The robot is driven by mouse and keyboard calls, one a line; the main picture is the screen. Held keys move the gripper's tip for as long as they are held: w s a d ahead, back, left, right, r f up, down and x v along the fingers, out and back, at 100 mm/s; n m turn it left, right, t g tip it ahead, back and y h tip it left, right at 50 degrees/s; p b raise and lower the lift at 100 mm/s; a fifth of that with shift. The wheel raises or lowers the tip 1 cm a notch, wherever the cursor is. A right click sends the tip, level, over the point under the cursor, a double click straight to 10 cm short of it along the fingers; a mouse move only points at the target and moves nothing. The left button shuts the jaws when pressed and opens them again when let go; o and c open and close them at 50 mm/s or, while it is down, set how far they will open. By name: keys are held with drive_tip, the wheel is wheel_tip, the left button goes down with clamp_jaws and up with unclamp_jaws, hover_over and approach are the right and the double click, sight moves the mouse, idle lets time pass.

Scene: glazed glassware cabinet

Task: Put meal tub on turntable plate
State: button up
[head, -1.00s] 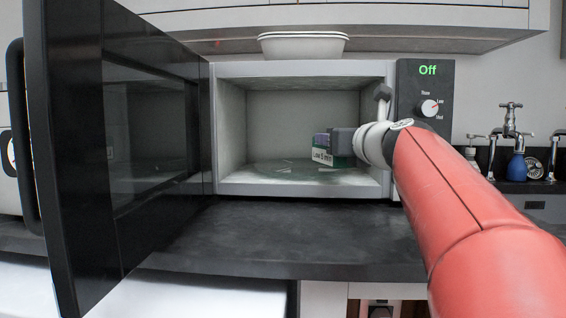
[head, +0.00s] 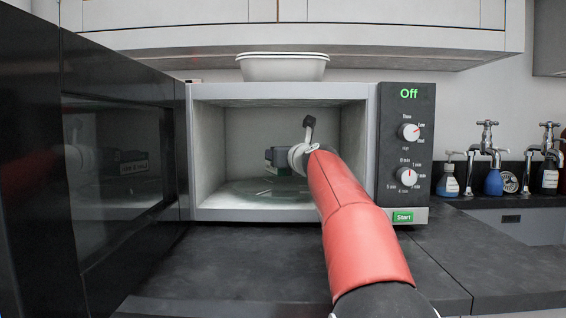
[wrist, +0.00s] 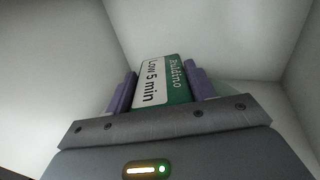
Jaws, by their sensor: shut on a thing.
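The meal tub (wrist: 163,80) is a small green and white box with a label reading "Pudding" and "Low 5 min". In the wrist view it sits between the two purple fingers of my gripper (wrist: 160,92), which is shut on it. In the head view my gripper (head: 277,157) is inside the open microwave, and my wrist and arm mostly hide the tub. The turntable plate (head: 245,190) is a clear glass disc on the microwave floor, below my gripper. I cannot tell whether the tub touches the plate.
The microwave (head: 203,150) is open and its display reads "Off". Its dark door (head: 120,140) stands wide open on the left and mirrors my gripper. White bowls (head: 283,68) sit on top. Taps and bottles (head: 493,180) are at the right. The dark counter (head: 230,255) in front is clear.

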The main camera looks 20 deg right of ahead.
wheel_tip(320, 180, down, 4)
drive_tip(key=b, duration=0.3)
drive_tip(key=shift+w+r, duration=0.1)
drive_tip(key=shift+r, duration=0.2)
drive_tip(key=o, duration=1.4)
drive_tip(key=s+b, duration=0.2)
drive_tip(key=s, duration=1)
drive_tip(key=shift+b, duration=0.35)
drive_tip(key=shift+s, duration=0.1)
